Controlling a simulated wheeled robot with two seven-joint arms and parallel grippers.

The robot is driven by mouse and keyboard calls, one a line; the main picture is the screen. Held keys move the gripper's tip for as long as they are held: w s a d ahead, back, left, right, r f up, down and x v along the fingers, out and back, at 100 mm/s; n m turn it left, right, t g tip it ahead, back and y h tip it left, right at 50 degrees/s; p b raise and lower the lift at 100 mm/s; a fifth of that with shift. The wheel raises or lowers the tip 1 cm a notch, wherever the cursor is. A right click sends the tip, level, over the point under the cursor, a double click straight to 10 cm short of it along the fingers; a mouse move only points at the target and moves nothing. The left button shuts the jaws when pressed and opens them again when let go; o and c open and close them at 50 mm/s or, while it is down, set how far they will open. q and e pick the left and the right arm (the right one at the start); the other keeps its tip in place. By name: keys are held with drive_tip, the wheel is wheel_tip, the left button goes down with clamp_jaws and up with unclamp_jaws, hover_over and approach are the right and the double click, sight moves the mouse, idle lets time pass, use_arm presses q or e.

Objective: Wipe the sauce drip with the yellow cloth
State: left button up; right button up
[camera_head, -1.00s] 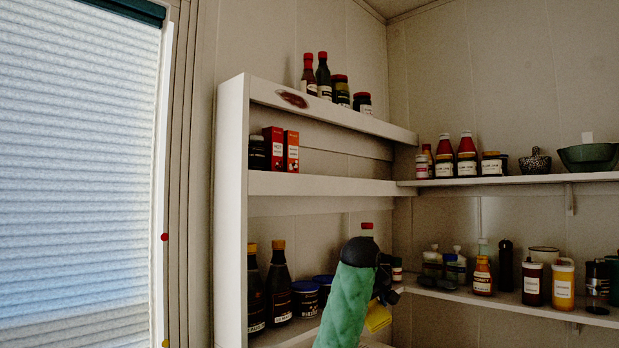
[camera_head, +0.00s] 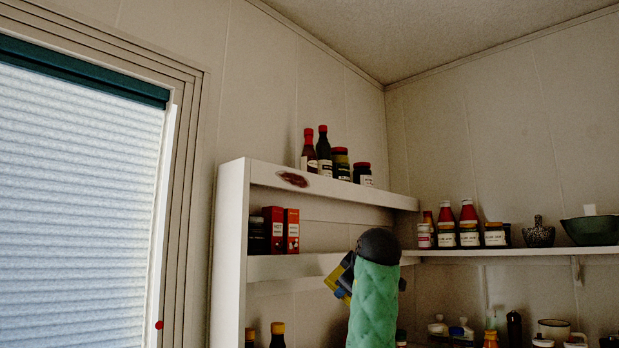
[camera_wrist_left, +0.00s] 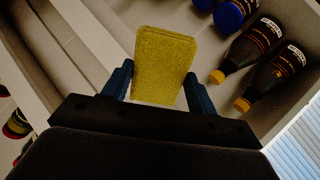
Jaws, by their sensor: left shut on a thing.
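The sauce drip (camera_head: 293,179) is a dark red smear on the white front edge of the top shelf, toward its left end. My left gripper (camera_head: 340,283) is mostly hidden behind my green-sleeved arm in the head view, below and to the right of the drip. The yellow cloth (camera_wrist_left: 165,65) is clamped between its two blue fingers in the left wrist view and stands out past them. Only small yellow bits show in the head view. The cloth is apart from the drip. My right gripper is in neither view.
Several bottles and jars (camera_head: 324,150) stand on the top shelf just right of the drip. Red boxes (camera_head: 291,231) stand on the shelf below. Dark bottles (camera_wrist_left: 247,50) and blue-lidded jars (camera_wrist_left: 233,14) sit lower. A window blind (camera_head: 75,190) is at left.

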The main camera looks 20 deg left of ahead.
use_arm(q)
drive_tip(key=s+a+r+n+g+y+p, duration=0.25)
drive_tip(key=s+r, duration=0.25)
drive_tip(key=r, duration=0.4)
drive_tip(key=s+a+r+n+g+y+p, duration=0.1)
drive_tip(key=s+r+n+y+p, duration=0.2)
drive_tip(key=r, duration=0.6)
drive_tip(key=s+a+r+n+g+y+p, duration=0.1)
drive_tip(key=s+r+n+y+p, duration=0.2)
drive_tip(key=s+r, duration=0.45)
drive_tip(key=w+a+m+p, duration=0.1)
drive_tip(key=w+a+p, duration=0.1)
drive_tip(key=a, duration=0.3)
drive_tip(key=shift+w+a+r+y, duration=0.35)
drive_tip(key=shift+w+a+r, duration=0.05)
drive_tip(key=shift+w, duration=0.4)
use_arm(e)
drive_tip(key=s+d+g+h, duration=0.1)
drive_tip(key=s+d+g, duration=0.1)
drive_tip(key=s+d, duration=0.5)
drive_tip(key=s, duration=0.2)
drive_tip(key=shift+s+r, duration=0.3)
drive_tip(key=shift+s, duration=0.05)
use_arm(q)
drive_tip(key=shift+m, duration=0.25)
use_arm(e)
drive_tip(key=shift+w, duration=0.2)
